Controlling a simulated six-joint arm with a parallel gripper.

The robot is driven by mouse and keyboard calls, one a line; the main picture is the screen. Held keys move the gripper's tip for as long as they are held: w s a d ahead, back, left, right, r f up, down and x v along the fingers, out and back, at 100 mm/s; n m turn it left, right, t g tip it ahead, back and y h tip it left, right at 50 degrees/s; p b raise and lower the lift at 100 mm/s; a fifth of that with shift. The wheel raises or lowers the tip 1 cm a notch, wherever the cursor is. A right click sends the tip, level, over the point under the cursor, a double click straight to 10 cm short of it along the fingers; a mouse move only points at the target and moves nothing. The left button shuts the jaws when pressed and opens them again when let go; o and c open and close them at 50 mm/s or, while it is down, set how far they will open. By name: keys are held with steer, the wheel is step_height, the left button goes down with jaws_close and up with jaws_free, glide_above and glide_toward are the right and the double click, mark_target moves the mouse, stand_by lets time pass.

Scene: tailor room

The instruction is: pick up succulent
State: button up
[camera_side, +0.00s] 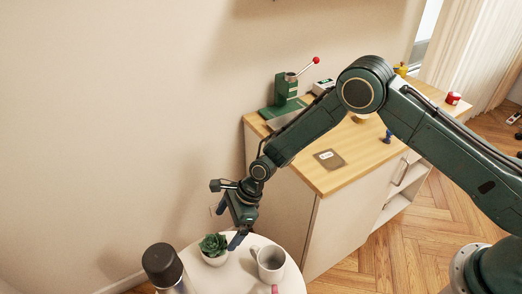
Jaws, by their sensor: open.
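The succulent (213,244) is a green rosette in a small white pot, upright on a round white table (236,279) at the bottom of the picture. My gripper (228,239) points down just above and to the right of the succulent. Its fingers are open, and nothing shows between them. One dark fingertip ends close to the plant's right side; I cannot tell whether it touches.
A grey mug (270,263) stands right of the succulent, and a dark-capped bottle (163,266) stands to its left. A wooden-topped cabinet (325,185) behind carries a green press (287,98) and small items. A wall closes off the back left.

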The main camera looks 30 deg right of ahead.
mark_target(220, 237)
steer(key=shift+x, duration=2.2)
steer(key=shift+x, duration=2.55)
steer(key=shift+s+a, duration=0.1)
steer(key=shift+s, duration=0.05)
steer(key=shift+r, duration=0.1)
steer(key=c, duration=1.3)
